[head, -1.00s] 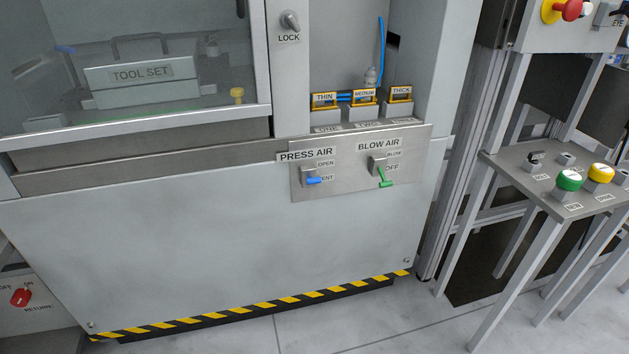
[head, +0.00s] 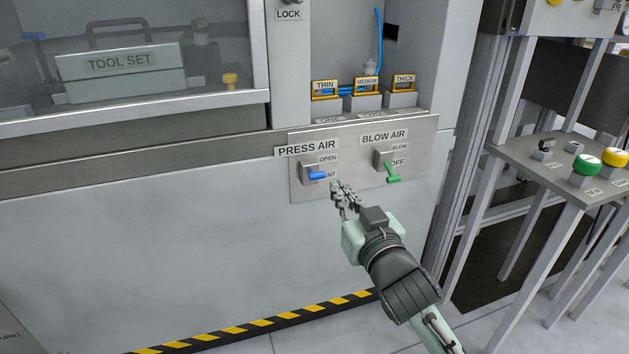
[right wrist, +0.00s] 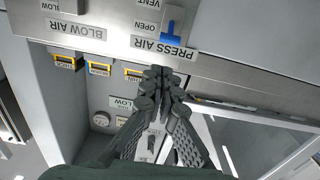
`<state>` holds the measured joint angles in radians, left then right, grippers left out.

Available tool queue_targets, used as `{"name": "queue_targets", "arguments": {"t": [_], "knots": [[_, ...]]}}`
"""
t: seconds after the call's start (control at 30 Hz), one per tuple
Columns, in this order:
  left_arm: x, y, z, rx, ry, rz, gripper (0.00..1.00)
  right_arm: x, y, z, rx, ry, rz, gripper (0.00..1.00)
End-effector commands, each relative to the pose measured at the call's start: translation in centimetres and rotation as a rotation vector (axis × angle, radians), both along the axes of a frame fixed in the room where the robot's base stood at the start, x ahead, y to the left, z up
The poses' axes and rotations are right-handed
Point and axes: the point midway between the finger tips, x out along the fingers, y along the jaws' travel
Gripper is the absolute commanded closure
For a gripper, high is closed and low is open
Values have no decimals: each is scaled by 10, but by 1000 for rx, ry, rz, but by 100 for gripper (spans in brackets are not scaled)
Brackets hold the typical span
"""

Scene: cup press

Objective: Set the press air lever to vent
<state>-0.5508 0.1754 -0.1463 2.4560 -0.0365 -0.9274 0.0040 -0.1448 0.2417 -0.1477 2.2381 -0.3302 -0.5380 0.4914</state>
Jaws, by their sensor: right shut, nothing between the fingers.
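The press air lever (head: 317,176) is a small blue handle on a grey box under the PRESS AIR label (head: 307,148). The lever also shows at the top of the right wrist view (right wrist: 171,38). My right gripper (head: 343,187) is shut and empty. Its fingertips are just right of and slightly below the lever, apart from it. In the right wrist view the shut fingers (right wrist: 160,78) are below the lever. My left gripper is not in view.
The green blow air lever (head: 393,179) is on the same metal plate (head: 350,135), to the right. THIN, MEDIUM and THICK holders (head: 366,88) stand on a ledge above. A side table (head: 545,180) with green and yellow buttons stands at the right.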

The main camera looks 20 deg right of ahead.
Motion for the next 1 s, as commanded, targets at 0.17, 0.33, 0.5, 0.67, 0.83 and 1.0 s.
{"name": "queue_targets", "arguments": {"t": [0.17,0.33,0.5,0.67,0.83,1.0], "knots": [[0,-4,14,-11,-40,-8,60,-2,6,24,13,-75,20,100],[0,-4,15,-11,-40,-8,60,-2,6,25,13,-75,20,100],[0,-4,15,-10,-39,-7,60,0,6,25,13,-74,19,100],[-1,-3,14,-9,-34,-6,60,16,6,27,12,-76,19,100],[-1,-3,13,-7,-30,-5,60,50,8,30,11,-76,19,100],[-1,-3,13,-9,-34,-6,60,84,9,32,12,-74,19,100]]}}
